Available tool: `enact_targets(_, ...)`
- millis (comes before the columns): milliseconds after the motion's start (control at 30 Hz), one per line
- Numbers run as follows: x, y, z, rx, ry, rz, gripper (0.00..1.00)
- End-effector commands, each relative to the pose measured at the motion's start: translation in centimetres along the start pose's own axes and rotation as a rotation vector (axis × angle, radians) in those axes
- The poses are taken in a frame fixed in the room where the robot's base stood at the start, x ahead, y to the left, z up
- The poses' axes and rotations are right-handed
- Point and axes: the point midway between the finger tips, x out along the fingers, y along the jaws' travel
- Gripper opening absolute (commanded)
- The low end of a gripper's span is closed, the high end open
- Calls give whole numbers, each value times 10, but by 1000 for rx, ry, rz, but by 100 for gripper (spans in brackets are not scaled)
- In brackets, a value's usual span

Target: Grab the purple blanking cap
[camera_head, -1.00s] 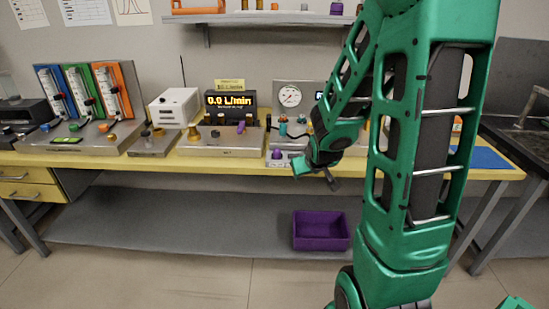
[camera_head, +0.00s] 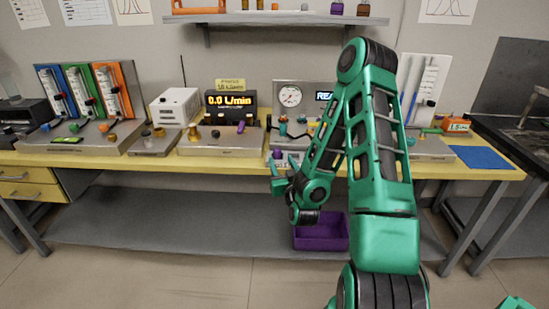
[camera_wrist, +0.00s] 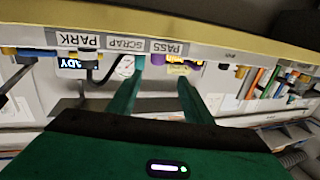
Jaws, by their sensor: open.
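A small purple cap (camera_head: 277,154) sits near the front edge of the yellow bench, right of the flow console. In the wrist view a purple piece (camera_wrist: 176,69) shows between my fingers, beside the PASS label, beyond the fingertips. Another small purple piece (camera_head: 241,127) is on the flow console. I cannot tell for certain which is the blanking cap. My gripper (camera_head: 279,172) is at the bench's front edge, just below the front purple cap in the head view. The wrist view shows my gripper (camera_wrist: 161,72) open, with nothing held between its fingers.
The yellow bench (camera_head: 110,162) holds a flow console (camera_head: 220,145), a gauge panel (camera_head: 290,97) and a blue mat (camera_head: 482,158). PARK, SCRAP and PASS labels (camera_wrist: 125,43) line its edge. A purple bin (camera_head: 320,243) stands below.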

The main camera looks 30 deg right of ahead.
Motion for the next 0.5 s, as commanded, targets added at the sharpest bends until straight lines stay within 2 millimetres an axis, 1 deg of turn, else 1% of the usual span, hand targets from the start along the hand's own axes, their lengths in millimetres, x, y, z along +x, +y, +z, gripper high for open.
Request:
enact_targets(200, 33, 0, -1, -2, 4, 0, 46)
enact_targets(300, 44, 0, 0, -3, 3, 0, 46)
enact_targets(500, 55, 1, 1, -3, 2, -1, 46)
